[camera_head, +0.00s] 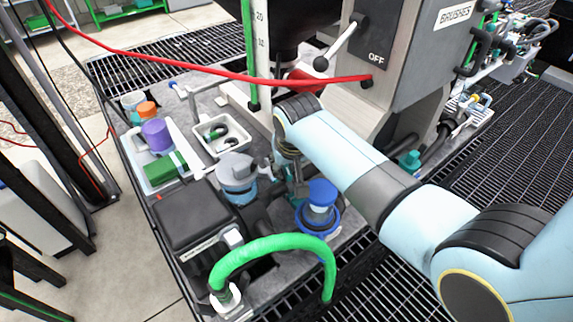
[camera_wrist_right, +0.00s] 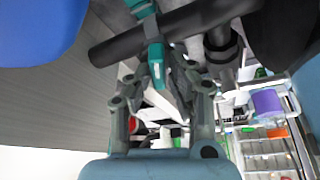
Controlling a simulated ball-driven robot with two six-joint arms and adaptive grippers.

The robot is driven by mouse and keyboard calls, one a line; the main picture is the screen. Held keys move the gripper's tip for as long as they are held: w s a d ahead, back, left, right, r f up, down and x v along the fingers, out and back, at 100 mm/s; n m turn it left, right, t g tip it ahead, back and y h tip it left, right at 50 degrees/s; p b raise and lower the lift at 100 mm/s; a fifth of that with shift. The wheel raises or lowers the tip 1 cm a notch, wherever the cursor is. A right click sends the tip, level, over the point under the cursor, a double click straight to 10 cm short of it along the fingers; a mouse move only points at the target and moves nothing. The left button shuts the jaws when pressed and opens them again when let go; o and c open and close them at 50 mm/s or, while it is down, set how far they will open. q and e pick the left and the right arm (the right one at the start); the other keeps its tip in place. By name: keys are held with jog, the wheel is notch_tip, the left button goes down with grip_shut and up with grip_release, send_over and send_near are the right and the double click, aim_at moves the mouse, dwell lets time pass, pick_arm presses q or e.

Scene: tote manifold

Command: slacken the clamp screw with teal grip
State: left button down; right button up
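My right gripper (camera_wrist_right: 162,82) is open, with one finger on either side of the grip's lower end. I see gaps on both sides of the grip, so the fingers seem apart from it. In the head view, my right gripper (camera_head: 296,178) is below my right wrist, close to a blue-capped part, and is partly hidden. I cannot make out the clamp screw there. My left gripper is not in view.
A blue cap (camera_head: 322,192) stands close to my right gripper. A green hose (camera_head: 265,246) arches in front, and a red cable (camera_head: 190,66) crosses behind. A teal fitting (camera_head: 409,160) sits further right.

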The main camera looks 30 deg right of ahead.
jog(key=shift+d, duration=0.1)
grip_shut()
jog(key=n+p, duration=0.2)
jog(key=shift+s+d+r+y+p, duration=0.1)
jog(key=shift+r+y+p, duration=0.2)
jog(key=shift+y, duration=0.1)
jog(key=shift+f+n+p, duration=0.15)
jog(key=shift+n+p, duration=0.2)
jog(key=shift+n, duration=0.15)
jog(key=shift+f+n+y, duration=0.15)
jog(key=shift+n+y, duration=0.35)
jog(key=shift+n, duration=0.4)
jog(key=o, duration=0.7)
grip_release()
jog(key=shift+f, duration=0.1)
